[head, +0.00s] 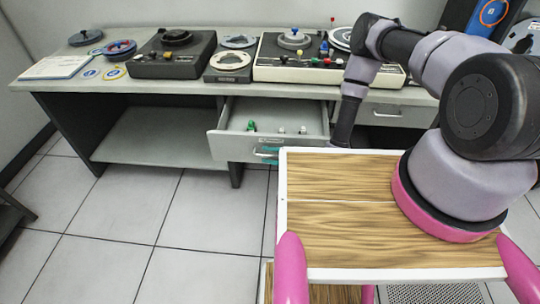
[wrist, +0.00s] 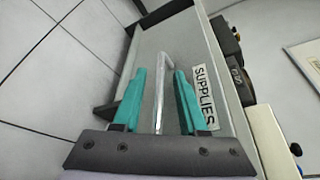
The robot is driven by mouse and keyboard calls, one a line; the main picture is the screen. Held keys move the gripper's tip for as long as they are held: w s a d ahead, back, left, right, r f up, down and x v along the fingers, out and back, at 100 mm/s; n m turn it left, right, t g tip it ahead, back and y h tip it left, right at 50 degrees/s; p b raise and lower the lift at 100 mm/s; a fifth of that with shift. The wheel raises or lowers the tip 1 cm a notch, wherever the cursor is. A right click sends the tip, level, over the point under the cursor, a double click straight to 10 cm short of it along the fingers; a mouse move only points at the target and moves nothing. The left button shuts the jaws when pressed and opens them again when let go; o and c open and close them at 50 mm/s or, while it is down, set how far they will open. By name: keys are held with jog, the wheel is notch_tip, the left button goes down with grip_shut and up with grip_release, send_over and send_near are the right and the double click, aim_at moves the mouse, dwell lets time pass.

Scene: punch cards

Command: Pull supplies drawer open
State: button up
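The supplies drawer (head: 228,146) stands partly pulled out under the desk, its inside showing, with small green and white items in it. In the wrist view its grey front (wrist: 213,147) carries a white "SUPPLIES" label (wrist: 204,97). A pale bar handle (wrist: 163,78) projects from that front. My gripper (wrist: 161,73) has its two teal fingers on either side of the handle, with visible gaps between them and the bar. In the head view only bits of the teal fingers show at the drawer front; my cart top and arm hide part of the gripper.
The desk (head: 130,87) holds tape decks and reels above the drawer. A second drawer (head: 392,113) to the right is shut. An open shelf (head: 150,140) lies to the left. Tiled floor (head: 130,210) in front of the desk is clear at left.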

jog(key=v, duration=1)
jog(key=shift+d, duration=0.4)
jog(key=shift+s, duration=0.15)
jog(key=w+d+r+n+g+h, duration=0.1)
jog(key=w+r+n+g, duration=0.25)
jog(key=r, duration=1.15)
jog(key=w+d+r+n+g, duration=0.1)
jog(key=w+r+n+g, duration=0.25)
jog(key=r, duration=1.15)
jog(key=s+d+r+t+h, duration=0.3)
jog(key=s+d+r, duration=0.1)
jog(key=r, duration=0.6)
jog(key=s+d+r+t+h, duration=0.3)
jog(key=s+d+r+h, duration=0.1)
jog(key=r, duration=0.6)
jog(key=s+d+r+t+h, duration=0.3)
jog(key=s+d+r, duration=0.3)
jog(key=d+r, duration=0.2)
notch_tip(320, 180, up, 2)
jog(key=shift+s+r+m+h, duration=0.2)
jog(key=shift+s+m+h, duration=0.1)
jog(key=shift+h, duration=0.4)
